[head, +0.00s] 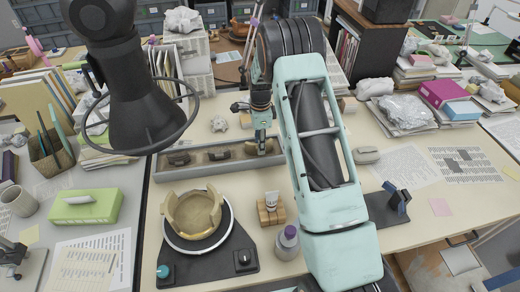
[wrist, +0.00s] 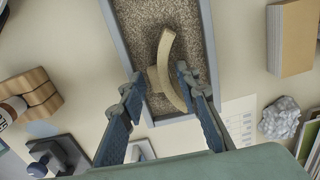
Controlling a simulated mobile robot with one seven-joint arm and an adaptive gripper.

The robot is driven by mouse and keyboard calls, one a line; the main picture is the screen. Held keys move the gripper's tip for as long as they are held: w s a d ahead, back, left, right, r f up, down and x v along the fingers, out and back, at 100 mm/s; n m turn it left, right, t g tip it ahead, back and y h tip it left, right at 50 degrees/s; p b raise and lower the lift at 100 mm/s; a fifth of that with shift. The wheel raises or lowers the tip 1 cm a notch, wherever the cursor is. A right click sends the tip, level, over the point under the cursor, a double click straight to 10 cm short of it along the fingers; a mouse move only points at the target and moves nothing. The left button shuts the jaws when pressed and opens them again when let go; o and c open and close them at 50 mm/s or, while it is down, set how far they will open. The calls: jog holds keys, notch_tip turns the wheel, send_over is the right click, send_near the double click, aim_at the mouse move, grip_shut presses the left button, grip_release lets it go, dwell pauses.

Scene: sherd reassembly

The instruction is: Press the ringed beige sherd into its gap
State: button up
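A curved beige sherd (wrist: 168,70) lies on the gravel-like fill of a long grey tray (wrist: 208,45) in the wrist view. No ring marking shows clearly on it. My gripper (wrist: 158,84) is open, its two blue-grey fingers on either side of the sherd's lower part. The right fingertip is close to the sherd; I cannot tell whether it touches. In the head view my gripper (head: 263,146) points down at the right end of the tray (head: 165,177). A beige bowl (head: 193,213) with an uneven, broken rim stands on a round turntable at front left.
Darker sherds (head: 179,159) lie in the tray's other compartments. A small wooden block rack (head: 270,212) with a tube and a purple-capped jar (head: 287,240) stand right of the turntable. A black stand (head: 395,200) is farther right. A green box (head: 90,206) sits at left.

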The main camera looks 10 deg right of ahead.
jog(key=shift+c, duration=0.2)
jog(key=c, duration=0.8)
jog(key=shift+r+p, duration=1.55)
jog(key=shift+r, duration=2)
grip_shut()
